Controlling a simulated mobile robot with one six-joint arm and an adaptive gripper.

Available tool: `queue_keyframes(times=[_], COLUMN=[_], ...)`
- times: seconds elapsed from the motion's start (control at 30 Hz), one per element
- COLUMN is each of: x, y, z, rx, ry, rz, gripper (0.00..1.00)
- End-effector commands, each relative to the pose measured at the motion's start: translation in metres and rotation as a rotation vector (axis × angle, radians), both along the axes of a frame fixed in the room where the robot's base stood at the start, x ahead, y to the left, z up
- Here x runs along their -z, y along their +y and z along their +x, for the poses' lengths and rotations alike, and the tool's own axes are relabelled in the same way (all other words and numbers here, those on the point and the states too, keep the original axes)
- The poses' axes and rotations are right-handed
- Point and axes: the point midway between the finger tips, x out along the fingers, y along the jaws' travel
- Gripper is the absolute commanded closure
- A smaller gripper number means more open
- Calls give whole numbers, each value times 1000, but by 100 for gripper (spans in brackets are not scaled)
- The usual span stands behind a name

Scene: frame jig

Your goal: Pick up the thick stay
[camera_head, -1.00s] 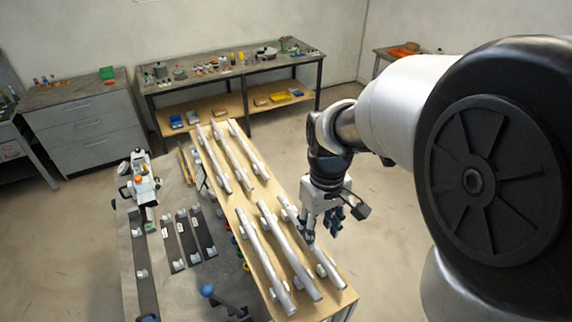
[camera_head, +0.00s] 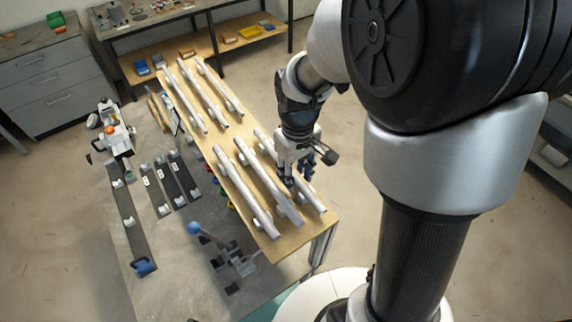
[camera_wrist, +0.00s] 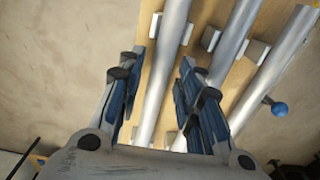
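Several silver tubes lie on a pale wooden bench top, in a far group of three and a near group of three. In the near group are a left tube (camera_head: 243,187), a middle tube (camera_head: 267,181) and a right tube (camera_head: 314,197). I cannot tell surely which is the thick stay. My gripper (camera_head: 290,178) is over the right tube, pointing down. In the wrist view, my gripper (camera_wrist: 156,78) is open, its blue-padded fingers on either side of this tube (camera_wrist: 163,70), with gaps visible. Whether the fingertips reach below its top is unclear.
Small pale supports (camera_wrist: 210,38) hold the tubes close together, and the adjacent tube (camera_wrist: 236,45) runs near one finger. A grey table (camera_head: 170,255) with dark strips and a blue-knobbed clamp (camera_head: 194,228) adjoins on the left. Bare floor lies right of the bench.

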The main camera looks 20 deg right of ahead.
Motion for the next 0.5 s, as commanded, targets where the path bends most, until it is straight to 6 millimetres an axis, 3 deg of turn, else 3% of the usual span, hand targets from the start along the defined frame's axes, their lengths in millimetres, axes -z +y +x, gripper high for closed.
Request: queue_keyframes(times=[0.43,0.5], x=[0,0], y=[0,0], z=[0,0], rx=[0,0], ry=[0,0], rz=[0,0], gripper=[100,100])
